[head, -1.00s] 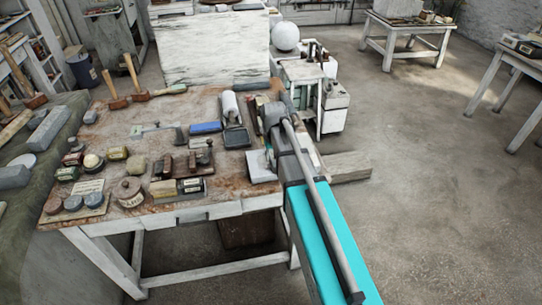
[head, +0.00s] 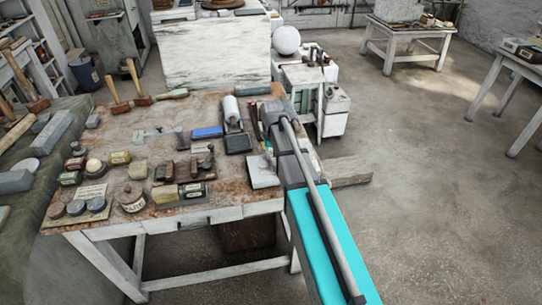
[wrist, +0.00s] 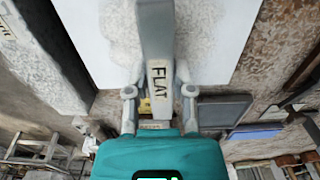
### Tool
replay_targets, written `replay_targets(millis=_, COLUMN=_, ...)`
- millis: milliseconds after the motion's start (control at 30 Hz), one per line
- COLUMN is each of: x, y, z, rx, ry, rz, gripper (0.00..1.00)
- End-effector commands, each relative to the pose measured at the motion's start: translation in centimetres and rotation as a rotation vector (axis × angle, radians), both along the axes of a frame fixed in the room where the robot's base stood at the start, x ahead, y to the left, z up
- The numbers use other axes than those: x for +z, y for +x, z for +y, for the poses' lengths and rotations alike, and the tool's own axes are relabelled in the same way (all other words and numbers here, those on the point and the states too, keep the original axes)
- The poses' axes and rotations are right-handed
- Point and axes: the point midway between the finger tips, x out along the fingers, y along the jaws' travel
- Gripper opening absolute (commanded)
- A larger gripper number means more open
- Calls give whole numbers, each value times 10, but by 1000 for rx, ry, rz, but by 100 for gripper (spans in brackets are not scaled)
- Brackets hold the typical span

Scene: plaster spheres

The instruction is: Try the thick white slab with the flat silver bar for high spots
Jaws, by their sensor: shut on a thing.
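The thick white slab (head: 263,171) lies at the right end of the worktable, partly hidden by my arm. In the wrist view its pale top (wrist: 222,35) fills the upper middle. The flat silver bar (wrist: 157,45), marked FLAT, reaches from my gripper (wrist: 157,95) out across the slab. My gripper's two fingers are shut on the bar from both sides. I cannot tell whether the bar touches the slab or hangs just above it. In the head view my arm hides most of the gripper and the bar.
The worktable (head: 140,222) is crowded left of the slab with tins, blocks and small tools. A dark tray (head: 238,144) and a blue block (head: 207,132) lie behind the slab. Open floor (head: 430,190) lies to the right.

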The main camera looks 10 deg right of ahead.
Motion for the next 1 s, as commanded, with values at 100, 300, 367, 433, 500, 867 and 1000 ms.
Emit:
replay_targets(millis=100, x=0, y=0, z=2, rx=0, ry=0, rz=0, gripper=0)
replay_targets(millis=300, x=-1, y=0, z=13, rx=1, ry=0, rz=0, gripper=0)
replay_targets(millis=367, x=-1, y=0, z=17, rx=2, ry=0, rz=0, gripper=0)
replay_targets(millis=433, x=-1, y=0, z=22, rx=2, ry=0, rz=0, gripper=0)
replay_targets(millis=500, x=-1, y=0, z=26, rx=1, ry=0, rz=0, gripper=0)
replay_targets(millis=867, x=-1, y=0, z=30, rx=0, ry=0, rz=0, gripper=0)
replay_targets(millis=1000, x=-1, y=0, z=30, rx=0, ry=0, rz=0, gripper=0)
